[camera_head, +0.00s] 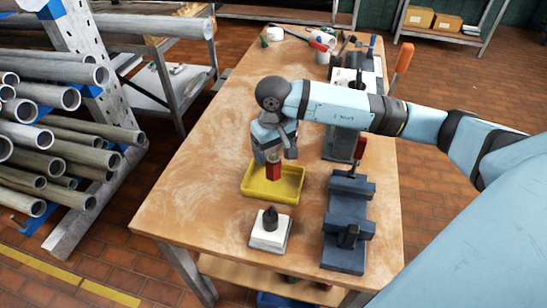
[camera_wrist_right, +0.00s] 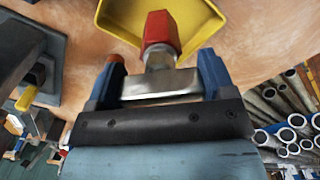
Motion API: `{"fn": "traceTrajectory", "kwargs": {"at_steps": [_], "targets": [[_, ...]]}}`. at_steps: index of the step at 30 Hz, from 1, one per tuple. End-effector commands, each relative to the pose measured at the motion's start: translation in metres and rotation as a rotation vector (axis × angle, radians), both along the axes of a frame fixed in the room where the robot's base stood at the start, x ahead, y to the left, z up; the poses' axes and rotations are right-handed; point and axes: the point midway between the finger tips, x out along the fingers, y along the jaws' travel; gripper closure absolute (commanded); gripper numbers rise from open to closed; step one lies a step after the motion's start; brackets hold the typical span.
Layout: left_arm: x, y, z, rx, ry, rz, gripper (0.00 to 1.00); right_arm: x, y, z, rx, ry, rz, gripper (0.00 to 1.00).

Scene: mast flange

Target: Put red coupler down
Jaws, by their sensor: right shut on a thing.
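The red coupler (camera_head: 273,170) is held in my right gripper (camera_head: 273,158), just above the yellow tray (camera_head: 289,191) on the wooden table. In the right wrist view the coupler (camera_wrist_right: 161,32) is a red hexagonal piece with a metal end between the blue fingers of the gripper (camera_wrist_right: 159,75). The yellow tray (camera_wrist_right: 208,33) lies beyond it in that view. I cannot tell whether the coupler touches the tray. My left gripper is not in view.
A white block with a black peg (camera_head: 270,231) stands in front of the tray. A dark blue vise (camera_head: 345,225) is to the right. Several tools lie at the table's far end. A rack of metal pipes (camera_head: 50,140) stands at left. The table's left part is clear.

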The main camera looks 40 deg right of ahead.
Motion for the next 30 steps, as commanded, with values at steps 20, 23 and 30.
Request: {"fn": "traceTrajectory", "kwargs": {"at_steps": [20, 23, 30], "targets": [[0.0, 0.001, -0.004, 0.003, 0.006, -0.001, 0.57, 0.0, 0.0, -0.038, 0.0, 0.0, 0.0, 0.15], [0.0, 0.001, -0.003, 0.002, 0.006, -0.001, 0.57, 0.0, 0.0, -0.038, 0.0, 0.0, 0.0, 0.0], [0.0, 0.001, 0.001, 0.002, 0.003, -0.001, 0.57, 0.0, 0.0, -0.036, 0.0, 0.001, 0.0, 0.0]]}}
